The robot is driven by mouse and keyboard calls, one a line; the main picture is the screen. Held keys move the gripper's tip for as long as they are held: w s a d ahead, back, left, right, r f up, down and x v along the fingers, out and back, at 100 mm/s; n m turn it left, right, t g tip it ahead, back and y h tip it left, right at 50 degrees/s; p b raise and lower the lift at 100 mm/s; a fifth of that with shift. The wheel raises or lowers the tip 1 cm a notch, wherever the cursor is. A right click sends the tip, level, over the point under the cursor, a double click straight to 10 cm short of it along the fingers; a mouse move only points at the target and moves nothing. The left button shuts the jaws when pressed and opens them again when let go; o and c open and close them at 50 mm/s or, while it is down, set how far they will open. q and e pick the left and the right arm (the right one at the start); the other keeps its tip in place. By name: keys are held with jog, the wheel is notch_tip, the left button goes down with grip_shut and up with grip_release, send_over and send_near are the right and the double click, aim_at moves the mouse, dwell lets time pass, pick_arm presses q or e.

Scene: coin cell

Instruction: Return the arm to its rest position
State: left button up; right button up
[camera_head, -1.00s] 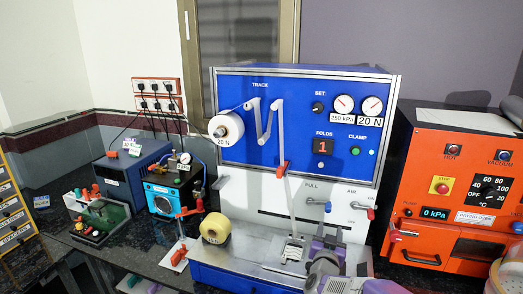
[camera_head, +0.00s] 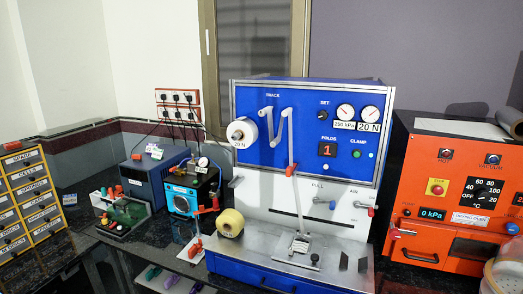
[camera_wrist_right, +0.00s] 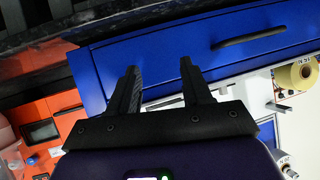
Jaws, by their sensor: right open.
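My right gripper (camera_wrist_right: 160,72) shows in the right wrist view with its two black fingers apart and nothing between them. It is in front of the blue drawer front (camera_wrist_right: 195,50) of the folding machine, and I see no contact. In the head view the right arm's purple wrist is out of sight. Two small dark upright shapes (camera_head: 344,261) show at the machine's right front edge; I cannot tell whether they are fingertips. My left gripper is in neither view now.
The blue-panelled machine (camera_head: 250,95) fills the middle, with a yellow roll (camera_head: 230,222) at its left front. An orange drying oven (camera_head: 418,160) stands to the right. A blue device (camera_head: 182,201), a green fixture (camera_head: 128,211) and a yellow drawer cabinet (camera_head: 30,157) are on the left.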

jog(key=s+a+f+g+y, duration=0.2)
jog(key=s+a+f+g, duration=0.15)
jog(key=s+f, duration=0.65)
jog(key=s+a+f+g+y, duration=0.1)
jog(key=s+a+f+g, duration=0.2)
jog(key=s, duration=0.7)
jog(key=s+a+f+g+y, duration=0.2)
jog(key=s+f+g, duration=0.3)
jog(key=s, duration=0.5)
jog(key=shift+s+a+f+y, duration=0.25)
jog(key=shift+a+f+y, duration=0.05)
jog(key=shift+a+f, duration=0.35)
